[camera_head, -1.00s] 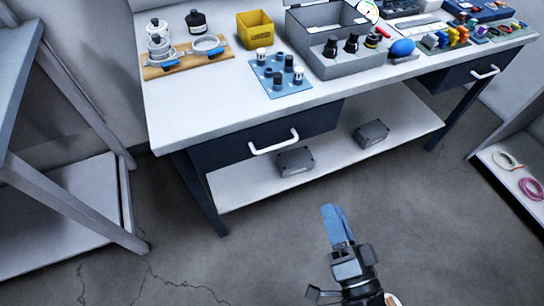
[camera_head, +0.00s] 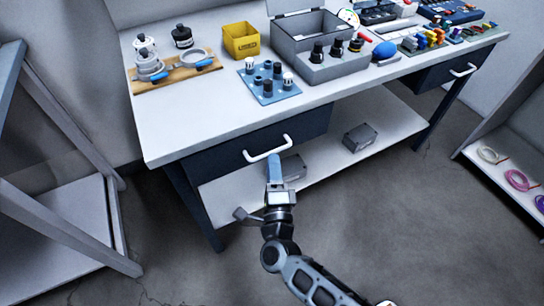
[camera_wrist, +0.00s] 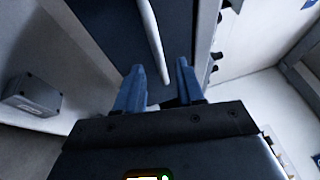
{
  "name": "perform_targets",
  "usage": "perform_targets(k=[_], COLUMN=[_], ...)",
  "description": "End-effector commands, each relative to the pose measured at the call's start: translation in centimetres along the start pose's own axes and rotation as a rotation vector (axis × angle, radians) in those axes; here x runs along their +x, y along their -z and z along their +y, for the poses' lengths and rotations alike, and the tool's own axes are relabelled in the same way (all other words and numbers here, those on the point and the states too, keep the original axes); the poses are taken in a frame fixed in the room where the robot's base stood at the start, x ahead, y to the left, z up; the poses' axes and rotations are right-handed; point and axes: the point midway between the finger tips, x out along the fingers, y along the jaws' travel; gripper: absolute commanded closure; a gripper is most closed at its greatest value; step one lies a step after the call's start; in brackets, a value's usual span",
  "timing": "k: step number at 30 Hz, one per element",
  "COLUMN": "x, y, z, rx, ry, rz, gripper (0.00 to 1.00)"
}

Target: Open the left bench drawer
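The left bench drawer (camera_head: 225,150) is a dark blue front under the white bench top, and it looks closed. Its white bar handle (camera_head: 268,149) sits at the front's middle. My gripper (camera_head: 274,160) is just in front of and below the handle. In the wrist view my gripper (camera_wrist: 161,70) has its two blue fingers apart. The white handle (camera_wrist: 153,35) runs ahead of them, and its near end shows between the fingertips. I cannot tell whether a finger touches it. The dark drawer front (camera_wrist: 125,30) lies beyond.
The bench top (camera_head: 190,115) carries a blue rack (camera_head: 268,88), a grey box (camera_head: 312,45) and a yellow bin (camera_head: 240,40). Grey boxes (camera_head: 360,138) stand on the lower shelf. The right drawer (camera_head: 440,75) is closed. A shelf frame (camera_head: 75,130) stands at left. The floor in front is clear.

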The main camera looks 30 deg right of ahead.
Motion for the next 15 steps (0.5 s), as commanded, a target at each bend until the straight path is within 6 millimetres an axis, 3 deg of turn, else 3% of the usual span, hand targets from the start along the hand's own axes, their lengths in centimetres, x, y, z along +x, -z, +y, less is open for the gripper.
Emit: perform_targets(k=[6,15], x=[2.5,3.1], y=[0.0,0.0], z=[0.0,0.0], rx=[-0.001,-0.002], ry=[-0.001,-0.001], rz=[0.0,-0.001], gripper=[0.62,0.62])
